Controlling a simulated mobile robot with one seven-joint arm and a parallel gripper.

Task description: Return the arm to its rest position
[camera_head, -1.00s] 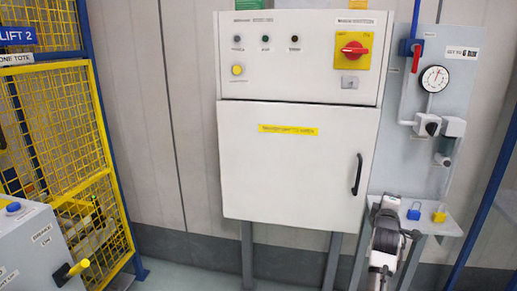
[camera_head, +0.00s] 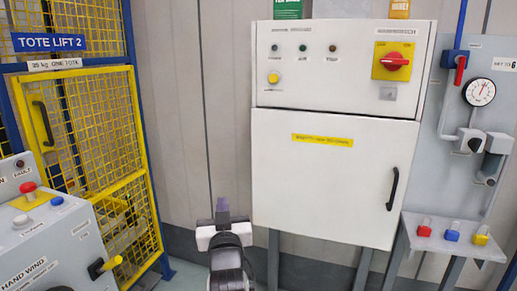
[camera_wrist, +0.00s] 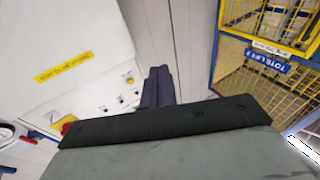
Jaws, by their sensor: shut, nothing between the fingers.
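My gripper (camera_head: 222,205) stands at the lower middle of the head view, in front of the wall panels and left of the white cabinet (camera_head: 325,190). Its dark fingers point up, and the pale wrist and black arm links show below. In the wrist view the two fingers of my gripper (camera_wrist: 158,86) lie side by side, shut and empty. No object touches them. The rest of my arm is cut off by the bottom edge of the head view.
The cabinet has a red rotary switch (camera_head: 397,61) and a black handle (camera_head: 392,189). Right of it, a small shelf (camera_head: 455,246) holds red, blue and yellow padlocks below a gauge (camera_head: 480,92). At left stand a yellow mesh cage (camera_head: 95,130) and a grey control box (camera_head: 45,235).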

